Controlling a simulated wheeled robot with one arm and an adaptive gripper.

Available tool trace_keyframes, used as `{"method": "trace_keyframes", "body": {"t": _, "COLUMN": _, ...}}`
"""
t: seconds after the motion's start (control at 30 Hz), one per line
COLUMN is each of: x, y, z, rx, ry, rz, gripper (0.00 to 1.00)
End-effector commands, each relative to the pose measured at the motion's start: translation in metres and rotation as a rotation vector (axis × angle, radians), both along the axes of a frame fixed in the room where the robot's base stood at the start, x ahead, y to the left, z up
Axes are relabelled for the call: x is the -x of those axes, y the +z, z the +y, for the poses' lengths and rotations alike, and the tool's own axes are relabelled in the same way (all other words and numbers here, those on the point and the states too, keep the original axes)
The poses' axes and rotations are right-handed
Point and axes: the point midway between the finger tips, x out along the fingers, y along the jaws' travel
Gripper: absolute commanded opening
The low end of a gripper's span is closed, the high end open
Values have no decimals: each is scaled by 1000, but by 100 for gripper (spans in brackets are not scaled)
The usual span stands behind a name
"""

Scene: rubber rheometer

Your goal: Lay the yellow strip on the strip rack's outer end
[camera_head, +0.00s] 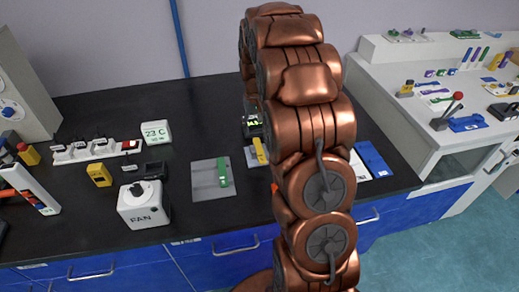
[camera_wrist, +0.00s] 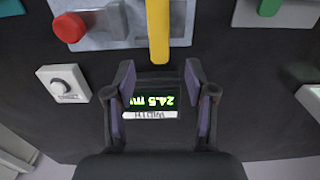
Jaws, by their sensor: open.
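A long yellow strip (camera_wrist: 158,32) lies on a grey plate (camera_wrist: 218,14) in the wrist view, its near end sticking past the plate's edge. In the head view a yellow piece (camera_head: 260,151) shows just left of my arm, on a small grey plate. My gripper (camera_wrist: 158,72) is open and empty above the black bench. The strip's near end appears in line with the gap between the fingertips; the height between them is unclear. In the head view my arm hides the gripper. I cannot tell which thing is the strip rack.
A display meter (camera_wrist: 152,101) shows below the open fingers. The plate carries a red knob (camera_wrist: 68,28); a white dial box (camera_wrist: 63,84) stands left. A green block (camera_head: 224,173) on a grey sheet and a FAN box (camera_head: 143,206) stand left of my arm. A blue board (camera_head: 374,158) lies right.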

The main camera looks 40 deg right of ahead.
Motion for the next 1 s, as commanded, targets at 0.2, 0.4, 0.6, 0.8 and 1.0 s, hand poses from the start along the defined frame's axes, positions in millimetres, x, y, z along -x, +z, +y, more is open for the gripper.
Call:
{"method": "trace_keyframes", "body": {"t": 0.2, "x": 4, "y": -21, "z": 1, "rx": -1, "ry": 0, "rz": 4, "gripper": 55}}
{"method": "trace_keyframes", "body": {"t": 0.4, "x": 4, "y": -45, "z": 1, "rx": 0, "ry": 0, "rz": 2, "gripper": 55}}
{"method": "trace_keyframes", "body": {"t": 0.6, "x": 3, "y": -47, "z": 0, "rx": 0, "ry": 0, "rz": -1, "gripper": 55}}
{"method": "trace_keyframes", "body": {"t": 0.8, "x": 3, "y": -47, "z": 1, "rx": 0, "ry": 0, "rz": -1, "gripper": 55}}
{"method": "trace_keyframes", "body": {"t": 1.0, "x": 3, "y": -49, "z": 0, "rx": 0, "ry": 0, "rz": 0, "gripper": 55}}
